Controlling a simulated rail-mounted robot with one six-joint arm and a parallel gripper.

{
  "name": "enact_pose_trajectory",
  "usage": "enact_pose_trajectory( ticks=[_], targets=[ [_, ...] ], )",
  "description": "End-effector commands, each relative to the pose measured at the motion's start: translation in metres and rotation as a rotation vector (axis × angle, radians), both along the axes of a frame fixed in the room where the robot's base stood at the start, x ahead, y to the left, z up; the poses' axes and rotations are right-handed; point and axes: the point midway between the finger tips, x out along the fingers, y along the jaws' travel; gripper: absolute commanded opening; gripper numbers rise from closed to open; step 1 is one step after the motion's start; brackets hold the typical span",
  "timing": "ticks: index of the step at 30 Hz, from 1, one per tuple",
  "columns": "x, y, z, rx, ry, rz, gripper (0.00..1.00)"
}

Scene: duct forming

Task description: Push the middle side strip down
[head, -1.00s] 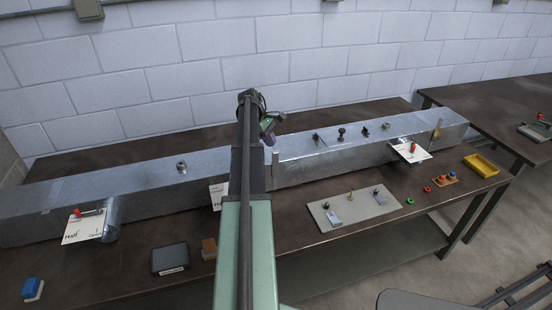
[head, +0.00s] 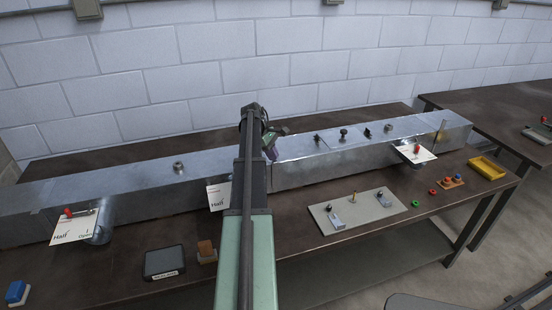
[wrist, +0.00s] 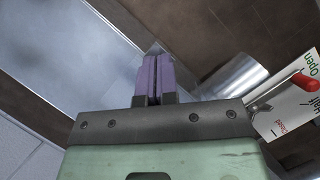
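The long grey metal duct (head: 330,160) lies across the bench. My gripper (head: 271,152) is at the seam in the middle of the duct, with its purple fingers pointing down at the near top edge. In the wrist view the purple fingers (wrist: 154,75) are shut side by side, with their tips over the duct's edge. I cannot make out the middle side strip; the fingers and arm cover that spot. Whether the fingertips touch it cannot be told. Another upright strip (head: 440,130) shows near the duct's right end.
Cards with red handles hang on the duct's front at left (head: 75,226) and right (head: 414,153). A grey plate with fittings (head: 375,218), a yellow tray (head: 487,168) and a dark box (head: 164,262) lie in front. Small knobs stand on the duct's top.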

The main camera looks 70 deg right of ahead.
Motion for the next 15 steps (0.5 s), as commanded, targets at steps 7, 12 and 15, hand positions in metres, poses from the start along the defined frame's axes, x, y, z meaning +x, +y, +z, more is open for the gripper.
enact_pose_trajectory(
  ticks=[7, 12, 15],
  targets=[
    [0.000, 0.000, -0.020, 0.001, -0.001, 0.000, 0.00],
    [0.005, 0.000, -0.017, 0.000, -0.001, 0.001, 0.00],
    [0.018, -0.001, -0.011, 0.000, -0.001, 0.002, 0.00]
  ],
)
